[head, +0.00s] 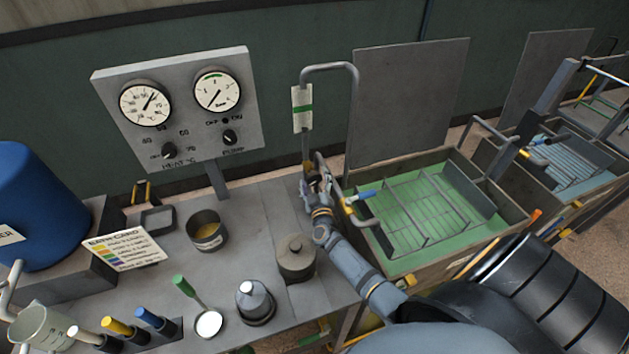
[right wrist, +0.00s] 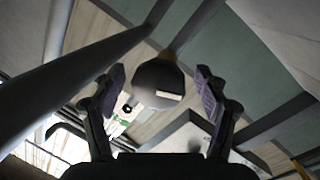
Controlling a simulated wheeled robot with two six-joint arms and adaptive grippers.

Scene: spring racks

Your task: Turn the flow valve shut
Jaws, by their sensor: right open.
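My right gripper (head: 318,186) is at the bench's right edge, at the foot of a grey bent pipe (head: 330,67) that carries a white and green tag (head: 302,108). In the right wrist view its two fingers (right wrist: 160,92) stand apart, one on each side of a dark rounded knob with a pale mark (right wrist: 160,85), which looks like the flow valve's handle. I cannot tell whether the fingers touch it. In the head view my gripper mostly hides the valve. My left gripper is not in view.
A gauge panel (head: 245,128) stands behind the bench. A tank of green liquid with a rack (head: 415,212) is right of my gripper. A lidded pot (head: 295,258), a cup (head: 206,230) and a blue drum (head: 38,205) stand on the left side.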

